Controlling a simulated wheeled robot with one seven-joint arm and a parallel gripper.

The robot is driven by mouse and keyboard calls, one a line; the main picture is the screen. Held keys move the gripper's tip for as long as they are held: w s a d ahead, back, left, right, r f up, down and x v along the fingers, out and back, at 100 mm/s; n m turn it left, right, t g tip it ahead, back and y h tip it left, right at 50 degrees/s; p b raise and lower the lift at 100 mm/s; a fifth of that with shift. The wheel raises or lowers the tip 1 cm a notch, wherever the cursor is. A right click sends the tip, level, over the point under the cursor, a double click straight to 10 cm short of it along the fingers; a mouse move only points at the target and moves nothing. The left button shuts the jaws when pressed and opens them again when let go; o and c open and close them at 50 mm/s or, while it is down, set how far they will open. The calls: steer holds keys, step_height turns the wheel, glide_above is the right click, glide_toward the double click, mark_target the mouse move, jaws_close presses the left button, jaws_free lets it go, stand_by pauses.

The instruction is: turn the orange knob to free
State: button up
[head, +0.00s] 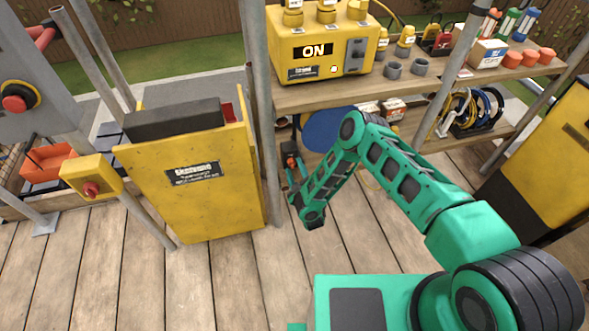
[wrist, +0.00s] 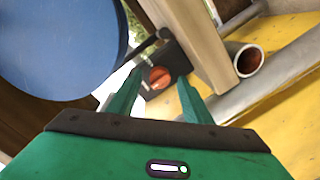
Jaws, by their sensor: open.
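The orange knob (wrist: 159,77) is a small round knob on a dark block (wrist: 172,62), ahead of my gripper in the wrist view. A ridge runs across its face at a slant. Any marking for free is too small to read. My gripper (wrist: 158,86) is open, with one green finger on each side of the knob in the picture. I cannot tell whether the fingertips reach around it or stop short, and no contact is clear. In the head view, my gripper (head: 296,176) points at the dark block beside the shelf post, below the lower bench edge.
A blue disc (wrist: 62,45) lies close on the left in the wrist view. A wooden beam (wrist: 188,38) and a grey pipe (wrist: 275,85) are close on the right. A yellow hopper (head: 205,205) stands left of my gripper in the head view. The plank floor in front is clear.

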steer(key=f+v, duration=0.1)
steer(key=v, duration=0.8)
steer(key=shift+s+d+r, duration=0.2)
steer(key=shift+s+r, duration=0.15)
steer(key=shift+r, duration=0.15)
